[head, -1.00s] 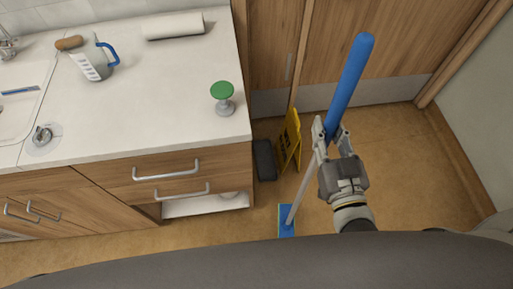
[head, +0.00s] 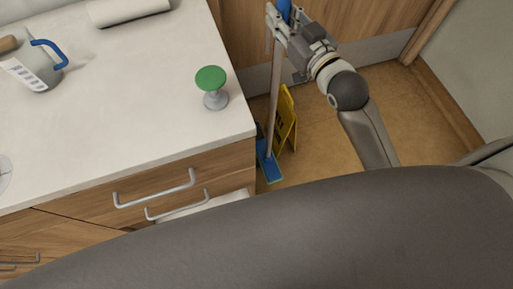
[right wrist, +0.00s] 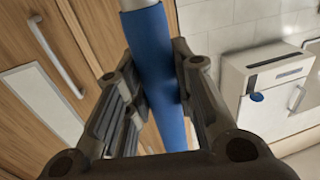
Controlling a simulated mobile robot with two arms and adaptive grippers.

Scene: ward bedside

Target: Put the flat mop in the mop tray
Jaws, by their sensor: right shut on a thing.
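The flat mop (head: 273,95) stands nearly upright, with a blue grip at the top, a thin pale pole and a blue flat head (head: 269,167) low down near the floor, beside the counter's right end. Whether the head touches the floor or sits in anything cannot be told. My right gripper (head: 279,20) is shut on the blue grip, which also shows between the fingers in the right wrist view (right wrist: 158,65). The dark mop tray seen earlier beside the counter does not show clearly now; the counter and mop cover that spot. My left gripper is out of view.
The white counter (head: 130,110) with drawers fills the left. A yellow floor sign (head: 287,120) stands close to the mop. Floor to the right is clear.

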